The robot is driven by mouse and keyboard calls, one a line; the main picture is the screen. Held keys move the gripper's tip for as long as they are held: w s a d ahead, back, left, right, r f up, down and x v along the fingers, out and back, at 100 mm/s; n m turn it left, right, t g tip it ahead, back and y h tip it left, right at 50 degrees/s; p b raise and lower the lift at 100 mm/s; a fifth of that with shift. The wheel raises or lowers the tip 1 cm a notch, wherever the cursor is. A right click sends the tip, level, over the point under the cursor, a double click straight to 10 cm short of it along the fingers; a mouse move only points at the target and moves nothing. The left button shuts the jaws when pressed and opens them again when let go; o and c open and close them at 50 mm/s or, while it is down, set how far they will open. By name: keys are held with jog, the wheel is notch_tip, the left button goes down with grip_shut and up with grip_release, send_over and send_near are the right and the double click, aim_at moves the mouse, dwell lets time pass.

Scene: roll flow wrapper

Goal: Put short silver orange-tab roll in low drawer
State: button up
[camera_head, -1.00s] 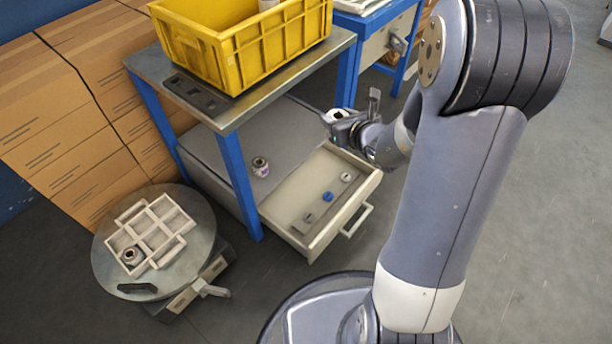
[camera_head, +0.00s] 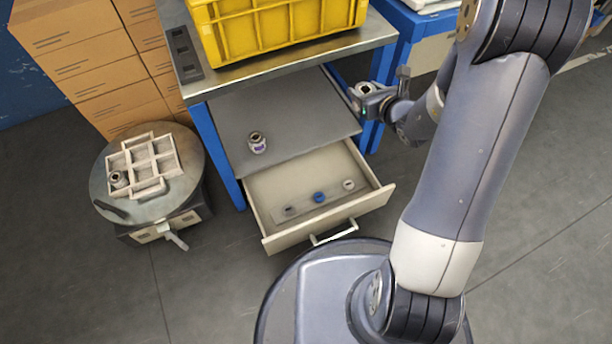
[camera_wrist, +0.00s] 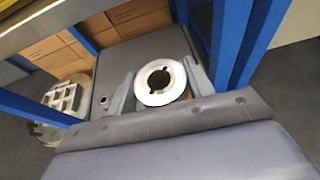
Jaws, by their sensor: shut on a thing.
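My gripper (camera_head: 366,98) is at the right of the workbench, above and to the right of the open drawer. It is shut on a short roll (camera_wrist: 161,83) with a pale silver-white end face and a dark core hole. A small orange patch shows at its lower edge in the wrist view. The low drawer (camera_head: 376,198) is pulled out under the bench's grey shelf. Inside it a strip carries two grey pieces and one blue piece (camera_head: 319,197). Much of the drawer floor is bare.
A roll with a purple band (camera_head: 258,146) stands on the grey shelf (camera_head: 300,135). A yellow crate (camera_head: 280,28) sits on the bench top. A round turntable (camera_head: 190,160) at left holds a divided tray (camera_head: 170,160) with one roll (camera_head: 119,179). Blue legs flank the shelf.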

jog(key=s+a+f+n+g+y+b, duration=0.15)
jog(key=a+f, duration=0.25)
jog(key=f, duration=0.7)
jog(key=s+a+f+n+g+y+b, duration=0.1)
jog(key=s+a+f+n+g+y, duration=0.2)
jog(key=f, duration=0.8)
jog(key=s+a+f+n+g+y+b, duration=0.1)
jog(key=s+a+f+n+y, duration=0.3)
jog(key=f, duration=0.6)
jog(key=w+a+f+b, duration=0.1)
jog(key=w+a+f, duration=0.1)
jog(key=a, duration=0.1)
jog(key=w+a+f+m+h+b, duration=0.1)
jog(key=w+a, duration=0.1)
jog(key=a, duration=0.1)
jog(key=w+a+f+h+b, duration=0.1)
jog(key=w+a+f, duration=0.1)
jog(key=a, duration=0.1)
jog(key=shift+a+f+b, duration=0.2)
jog(key=shift+f+b, duration=0.15)
jog(key=b+x, duration=0.1)
jog(key=x, duration=0.1)
jog(key=f+b+x, duration=0.1)
jog(key=x, duration=0.1)
jog(key=shift+w+a+f, duration=0.15)
jog(key=shift+a, duration=0.1)
jog(key=shift+f, duration=0.15)
jog(key=o, duration=1.1)
jog(key=shift+c, duration=0.2)
